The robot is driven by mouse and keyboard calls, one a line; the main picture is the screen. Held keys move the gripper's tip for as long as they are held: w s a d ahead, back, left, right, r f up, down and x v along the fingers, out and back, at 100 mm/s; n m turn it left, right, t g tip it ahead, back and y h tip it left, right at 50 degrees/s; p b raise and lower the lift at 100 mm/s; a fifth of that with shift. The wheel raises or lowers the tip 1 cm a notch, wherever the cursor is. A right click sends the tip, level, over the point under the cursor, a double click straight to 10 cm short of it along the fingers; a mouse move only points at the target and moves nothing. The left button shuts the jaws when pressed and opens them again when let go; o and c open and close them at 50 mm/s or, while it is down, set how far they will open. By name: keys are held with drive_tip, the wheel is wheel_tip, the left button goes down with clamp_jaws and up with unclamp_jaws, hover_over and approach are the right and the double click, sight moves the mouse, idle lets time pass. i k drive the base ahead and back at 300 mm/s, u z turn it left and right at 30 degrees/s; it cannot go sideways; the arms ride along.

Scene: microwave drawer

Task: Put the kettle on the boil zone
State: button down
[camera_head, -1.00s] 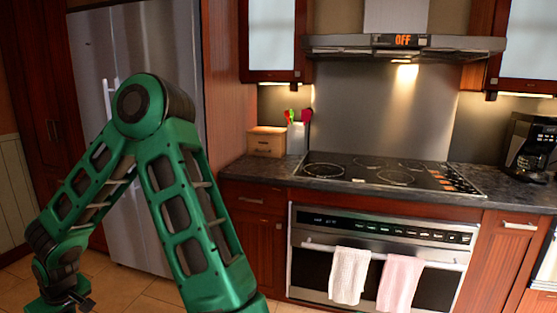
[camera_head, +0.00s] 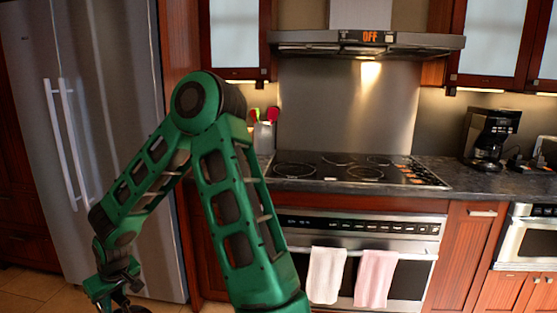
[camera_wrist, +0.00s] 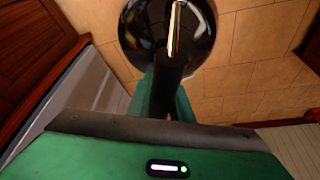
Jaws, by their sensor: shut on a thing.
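In the wrist view a glossy black kettle (camera_wrist: 201,42) hangs in front of my gripper (camera_wrist: 170,95), which is shut on its dark handle. The tiled floor shows beyond it. In the head view my gripper (camera_head: 118,284) is low at the bottom left, in front of the fridge, and the kettle there is mostly cut off by the lower edge. The black cooktop (camera_head: 345,172) with several ringed zones is at the middle right, well apart from the gripper. No marking tells me which ring is the boil zone.
A range hood (camera_head: 367,42) reading OFF hangs above the cooktop. The oven (camera_head: 350,255) below has two towels on its handle. A coffee maker (camera_head: 490,137) stands right of the cooktop, a utensil holder (camera_head: 263,138) left. The cooktop surface looks clear.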

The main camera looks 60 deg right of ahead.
sight(339, 158)
drive_tip(key=u, duration=0.75)
drive_tip(key=i, duration=0.1)
drive_tip(key=z, duration=3)
